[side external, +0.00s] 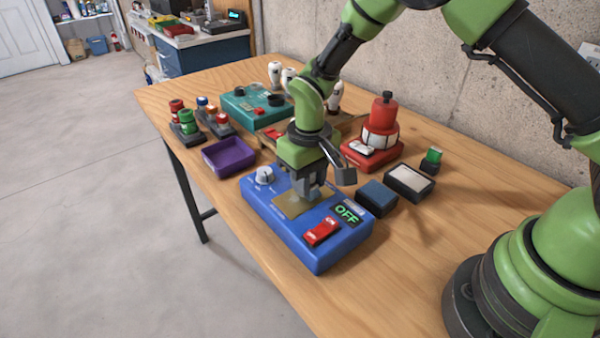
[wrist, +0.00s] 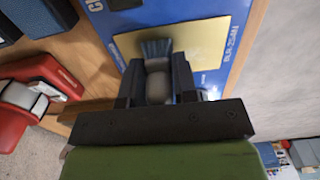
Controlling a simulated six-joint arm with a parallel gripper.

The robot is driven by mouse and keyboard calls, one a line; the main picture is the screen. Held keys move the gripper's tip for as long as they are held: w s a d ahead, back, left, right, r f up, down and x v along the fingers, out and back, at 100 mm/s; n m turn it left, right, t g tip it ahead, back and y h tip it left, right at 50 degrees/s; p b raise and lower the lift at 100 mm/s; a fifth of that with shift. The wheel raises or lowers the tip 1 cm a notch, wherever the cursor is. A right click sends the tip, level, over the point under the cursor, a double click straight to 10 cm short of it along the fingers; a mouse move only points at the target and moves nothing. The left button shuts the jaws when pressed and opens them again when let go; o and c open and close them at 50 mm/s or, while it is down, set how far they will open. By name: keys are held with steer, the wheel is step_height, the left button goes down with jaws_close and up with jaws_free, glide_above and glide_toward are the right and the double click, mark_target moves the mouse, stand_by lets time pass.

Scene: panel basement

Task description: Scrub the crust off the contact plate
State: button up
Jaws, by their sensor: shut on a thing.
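The contact plate (wrist: 195,48) is a tan-gold rectangle set in the top of a blue device. It also shows in the side external view (side external: 291,206). I cannot make out crust on its visible part. My gripper (wrist: 157,80) is shut on a brush (wrist: 157,50) with a pale body and dark blue bristles. The bristles point at the plate and lie over its edge area in the wrist view. In the side external view my gripper (side external: 308,197) is low over the plate and hides part of it. I cannot tell whether the bristles touch.
The blue device (side external: 318,254) has a white knob, a red switch and a display reading OFF. A purple tray (side external: 228,158), a red device (side external: 372,152), a dark blue block (side external: 376,197) and a white-topped box (side external: 410,181) stand around it. The table's front right is clear.

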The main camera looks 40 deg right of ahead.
mark_target(321, 203)
steer(key=shift+s, duration=1.6)
steer(key=shift+s+r, duration=0.1)
steer(key=shift+r, duration=0.05)
step_height(321, 203, up, 8)
